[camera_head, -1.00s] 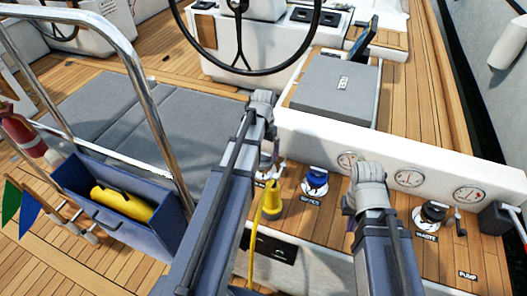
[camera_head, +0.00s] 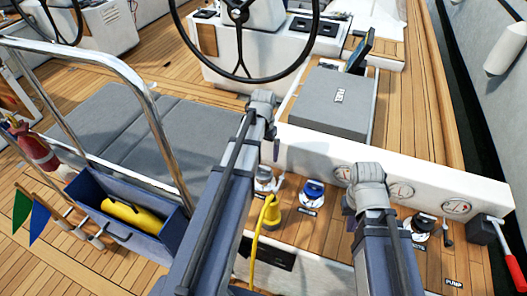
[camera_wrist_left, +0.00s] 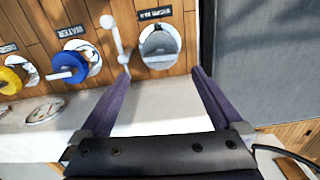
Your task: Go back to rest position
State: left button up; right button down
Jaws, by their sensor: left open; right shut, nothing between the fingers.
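In the head view my left arm reaches up the middle, and its gripper (camera_head: 276,150) points down past the wrist, mostly hidden behind the arm. In the left wrist view the two fingers of the left gripper (camera_wrist_left: 161,73) stand wide apart with nothing between them. Its fingertips are near a metal deck fitting (camera_wrist_left: 160,46) and a white lever (camera_wrist_left: 117,45); I cannot tell if they touch. My right gripper (camera_head: 349,222) is at the end of the right arm, mostly hidden behind its wrist, in front of the gauge panel. It is shut and empty.
A yellow fitting (camera_head: 268,215) with a hose and a blue cap (camera_head: 313,190) stand beside the left arm. A blue box (camera_head: 167,239) is at the left, near a steel rail (camera_head: 160,130). A red handle (camera_head: 515,275) is at the right edge. A steering wheel (camera_head: 300,68) stands behind.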

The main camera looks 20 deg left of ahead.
pick_arm(q)
jog(key=shift+d, duration=0.15)
jog(key=s+d+m, duration=0.1)
jog(key=s+d, duration=0.6)
jog(key=d, duration=0.4)
jog(key=s+d+m+y, duration=0.1)
jog(key=s+d+m, duration=0.1)
jog(key=s+d, duration=0.6)
jog(key=d, duration=0.3)
jog(key=shift+s+m, duration=0.2)
jog(key=shift+m, duration=0.1)
jog(key=shift+d, duration=0.1)
